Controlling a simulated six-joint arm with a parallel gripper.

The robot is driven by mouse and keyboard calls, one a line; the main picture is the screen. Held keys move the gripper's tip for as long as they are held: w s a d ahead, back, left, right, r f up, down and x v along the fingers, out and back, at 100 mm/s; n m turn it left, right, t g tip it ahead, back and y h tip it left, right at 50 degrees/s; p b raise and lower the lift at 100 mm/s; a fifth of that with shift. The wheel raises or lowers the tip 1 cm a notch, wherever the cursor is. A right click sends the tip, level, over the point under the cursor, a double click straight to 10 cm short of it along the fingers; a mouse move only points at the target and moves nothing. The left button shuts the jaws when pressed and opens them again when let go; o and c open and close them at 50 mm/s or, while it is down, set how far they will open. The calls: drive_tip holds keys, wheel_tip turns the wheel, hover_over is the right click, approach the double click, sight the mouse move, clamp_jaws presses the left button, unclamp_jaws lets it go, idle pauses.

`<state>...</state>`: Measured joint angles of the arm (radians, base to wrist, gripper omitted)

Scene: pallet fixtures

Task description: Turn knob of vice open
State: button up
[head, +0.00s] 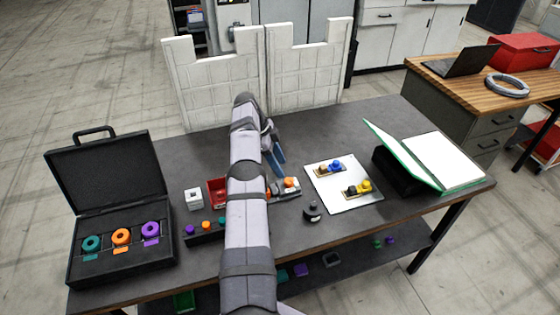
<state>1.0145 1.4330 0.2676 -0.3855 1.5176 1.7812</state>
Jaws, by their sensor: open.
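A small grey device with orange parts (289,187), which looks like the vice, sits on the dark table just right of my arm. My arm covers its left part, and its knob is too small to make out surely. On a pale plate (326,199) to its right are two small fixtures, one with a blue knob (336,163) and one with a yellow knob (365,185). My gripper (279,165) is open, above and behind the grey device, with its blue-grey fingers pointing down. No contact with the device can be made out.
A black case (120,262) with coloured rings stands open at the left. A red bin (216,190), a white block (193,199) and a dark bottle (313,211) stand near my arm. A green-edged book (440,160) rests at the right. White panels (205,85) stand behind.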

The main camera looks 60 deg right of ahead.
idle(0.4)
drive_tip(key=shift+m, duration=0.6)
drive_tip(key=s+d+b, duration=0.1)
drive_tip(key=s+b, duration=0.1)
drive_tip(key=s, duration=0.1)
drive_tip(key=s+d+b, duration=0.1)
drive_tip(key=shift+s+d+f, duration=0.2)
drive_tip(key=shift+d+f, duration=0.05)
drive_tip(key=shift+d, duration=0.1)
drive_tip(key=s+d+r+m+t+b, duration=0.1)
drive_tip(key=s+r+m+b, duration=0.1)
drive_tip(key=s+b, duration=0.35)
drive_tip(key=s+d+r+m+t+b, duration=0.1)
drive_tip(key=s+r+b, duration=0.2)
drive_tip(key=s, duration=0.5)
drive_tip(key=w+a+f+n+t, duration=0.1)
drive_tip(key=w+n+t, duration=0.1)
drive_tip(key=n, duration=0.9)
drive_tip(key=w+a+f+n+t, duration=0.1)
drive_tip(key=w+n, duration=0.4)
drive_tip(key=n, duration=0.6)
drive_tip(key=w+a+f+n+t+y, duration=0.1)
drive_tip(key=w+f+n+t, duration=0.1)
drive_tip(key=n, duration=1)
drive_tip(key=shift+w+a+f+t+b, duration=0.35)
drive_tip(key=shift+w+t, duration=0.35)
drive_tip(key=shift+w, duration=0.35)
